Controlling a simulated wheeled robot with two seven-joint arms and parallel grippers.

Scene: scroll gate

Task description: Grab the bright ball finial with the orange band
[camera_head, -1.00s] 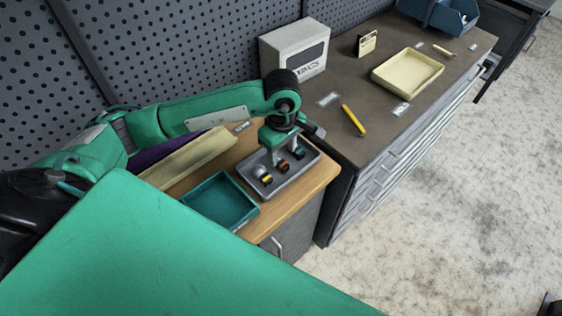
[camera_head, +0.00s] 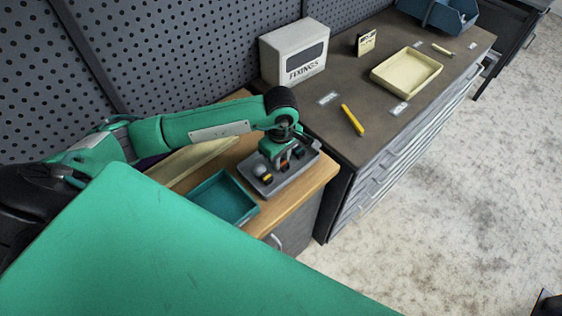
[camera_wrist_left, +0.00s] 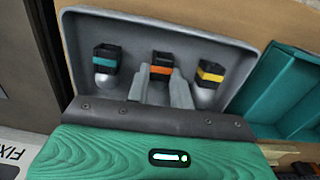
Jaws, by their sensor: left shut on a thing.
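The finial with the orange band (camera_wrist_left: 161,70) stands in the middle of a grey tray (camera_wrist_left: 215,45), its black end toward the wrist camera. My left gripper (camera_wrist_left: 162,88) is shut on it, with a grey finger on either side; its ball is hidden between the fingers. In the head view the orange band (camera_head: 284,165) shows just below my left gripper (camera_head: 280,160). A finial with a yellow band (camera_wrist_left: 208,80) and a bright ball is on one side, and one with a teal band (camera_wrist_left: 106,62) is on the other. My right gripper is not in view.
The tray sits on a wooden worktop (camera_head: 290,208) next to an empty teal tray (camera_head: 222,198). A dark cabinet top (camera_head: 365,110) holds a white fixings box (camera_head: 294,52), a yellow marker (camera_head: 352,120) and a cream tray (camera_head: 407,73). A perforated wall (camera_head: 180,50) stands behind.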

